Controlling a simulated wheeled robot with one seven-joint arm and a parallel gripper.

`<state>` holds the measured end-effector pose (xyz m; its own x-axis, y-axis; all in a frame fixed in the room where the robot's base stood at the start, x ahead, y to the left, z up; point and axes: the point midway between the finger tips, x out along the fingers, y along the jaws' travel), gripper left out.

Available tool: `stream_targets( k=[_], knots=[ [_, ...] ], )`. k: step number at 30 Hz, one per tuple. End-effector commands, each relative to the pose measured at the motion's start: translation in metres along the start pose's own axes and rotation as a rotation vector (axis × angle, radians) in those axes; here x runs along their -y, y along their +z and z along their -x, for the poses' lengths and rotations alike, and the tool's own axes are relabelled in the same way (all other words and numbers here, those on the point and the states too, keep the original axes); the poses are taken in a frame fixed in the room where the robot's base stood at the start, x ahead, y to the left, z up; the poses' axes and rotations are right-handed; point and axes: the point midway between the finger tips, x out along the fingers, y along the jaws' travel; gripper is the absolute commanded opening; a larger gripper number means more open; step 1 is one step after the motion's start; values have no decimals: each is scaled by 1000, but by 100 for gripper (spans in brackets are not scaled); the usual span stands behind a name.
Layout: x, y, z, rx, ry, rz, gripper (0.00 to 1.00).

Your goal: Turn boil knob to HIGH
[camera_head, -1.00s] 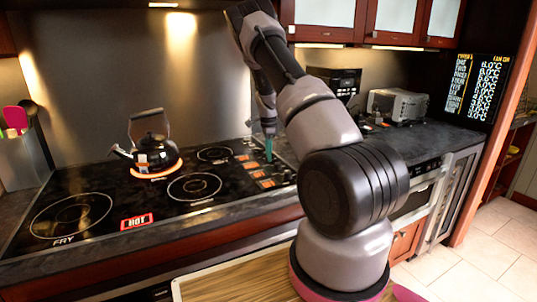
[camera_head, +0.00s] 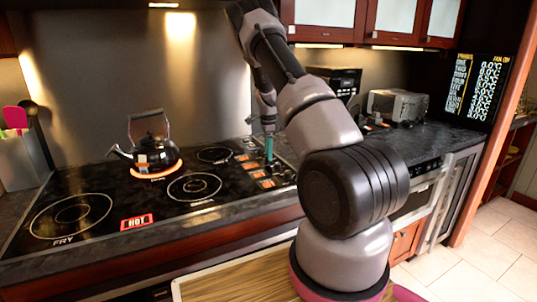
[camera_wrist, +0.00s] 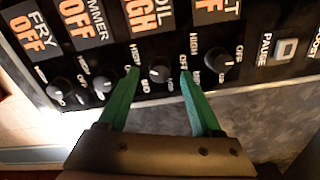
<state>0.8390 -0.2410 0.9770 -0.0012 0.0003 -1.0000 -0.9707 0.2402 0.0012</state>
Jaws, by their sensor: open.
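The boil knob (camera_wrist: 160,72) is a small black knob in the wrist view, below a display (camera_wrist: 140,15) whose visible letters read "OIL" and "IGH" in orange. My gripper (camera_wrist: 160,73) is open, with one green finger on each side of this knob. I cannot tell whether either finger touches it. In the head view my gripper (camera_head: 269,148) points down over the control panel (camera_head: 262,172) at the right of the cooktop. The knob itself is too small to make out there.
Neighbouring knobs sit close by: fry (camera_wrist: 60,88), simmer (camera_wrist: 102,86) and melt (camera_wrist: 218,60), their displays reading OFF. A pause button (camera_wrist: 285,48) lies to the right. A black kettle (camera_head: 152,152) stands on a glowing burner. A toaster (camera_head: 398,104) is on the back counter.

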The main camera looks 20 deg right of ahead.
Motion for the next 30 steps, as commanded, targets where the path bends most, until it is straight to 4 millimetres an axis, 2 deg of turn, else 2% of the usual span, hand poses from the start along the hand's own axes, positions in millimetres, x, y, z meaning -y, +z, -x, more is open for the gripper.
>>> stream_targets(
  k=[9, 15, 20, 30],
  knots=[
    [1, 0, 65, 1, -5, 0, 66],
    [1, 0, 91, 0, -4, 0, 66],
    [0, 0, 97, 0, -2, -1, 66],
    [0, 0, 97, 0, -2, -1, 66]
  ],
)
